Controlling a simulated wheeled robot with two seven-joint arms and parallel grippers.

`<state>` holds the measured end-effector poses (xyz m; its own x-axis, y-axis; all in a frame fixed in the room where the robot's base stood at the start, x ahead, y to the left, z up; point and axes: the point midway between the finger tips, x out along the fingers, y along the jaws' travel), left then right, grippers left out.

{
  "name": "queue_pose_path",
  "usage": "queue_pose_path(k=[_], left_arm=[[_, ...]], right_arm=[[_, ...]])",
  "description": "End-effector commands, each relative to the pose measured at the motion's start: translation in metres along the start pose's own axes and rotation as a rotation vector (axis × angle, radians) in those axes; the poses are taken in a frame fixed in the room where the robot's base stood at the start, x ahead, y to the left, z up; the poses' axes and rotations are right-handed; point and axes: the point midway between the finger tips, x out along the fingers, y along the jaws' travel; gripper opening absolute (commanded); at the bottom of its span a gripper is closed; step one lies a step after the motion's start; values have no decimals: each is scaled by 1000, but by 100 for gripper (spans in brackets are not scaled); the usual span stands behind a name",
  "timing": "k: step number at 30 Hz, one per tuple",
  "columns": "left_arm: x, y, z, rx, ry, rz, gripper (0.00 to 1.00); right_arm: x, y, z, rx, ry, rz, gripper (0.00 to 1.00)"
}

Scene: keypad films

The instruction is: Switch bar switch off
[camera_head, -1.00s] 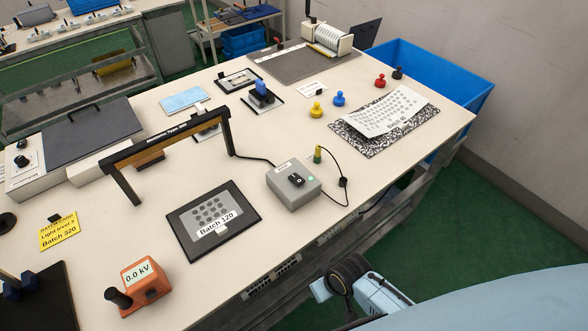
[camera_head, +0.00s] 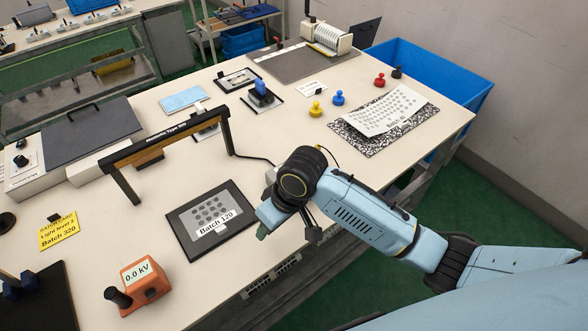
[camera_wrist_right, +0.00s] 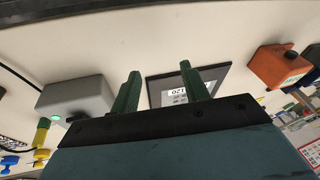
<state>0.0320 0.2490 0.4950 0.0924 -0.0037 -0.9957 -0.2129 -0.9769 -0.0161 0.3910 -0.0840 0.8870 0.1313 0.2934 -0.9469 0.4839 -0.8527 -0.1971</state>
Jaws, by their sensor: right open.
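The grey switch box (camera_wrist_right: 75,97) shows at the left of the right wrist view, with a small lit green light on it. In the head view my right arm hides nearly all of the box, and its rocker cannot be seen. The black bar (camera_head: 170,143) stands as an arch on the table, left of my right arm. My right gripper (camera_wrist_right: 159,80) is open, its two green fingers apart with nothing between them. In the head view its fingers are mostly hidden beneath the wrist, near the table's front edge. My left gripper is not in view.
A black-framed film plate (camera_head: 213,218) marked Batch 120 lies just left of my right gripper. An orange meter (camera_head: 145,280) reading 0.0 kV stands at the front left. A patterned mat (camera_head: 375,139) with a white sheet and several coloured pegs are behind my right arm.

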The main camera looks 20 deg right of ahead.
Motion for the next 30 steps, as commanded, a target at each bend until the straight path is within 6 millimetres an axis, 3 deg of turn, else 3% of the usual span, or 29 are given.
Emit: queue_pose_path(k=[1,5,10,15,19,24,30], left_arm=[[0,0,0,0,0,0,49],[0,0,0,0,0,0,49],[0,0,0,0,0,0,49],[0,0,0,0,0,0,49],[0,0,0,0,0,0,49],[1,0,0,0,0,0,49],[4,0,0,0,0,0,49]], right_arm=[[-8,8,-15,-12,-18,17,45],[-27,28,-41,-13,-86,53,45],[-65,64,-72,37,-166,126,45],[-106,99,-93,119,-217,190,45],[-127,113,-100,165,-234,217,45],[-131,120,-101,185,-243,225,45],[-102,125,-93,185,-243,225,45]])
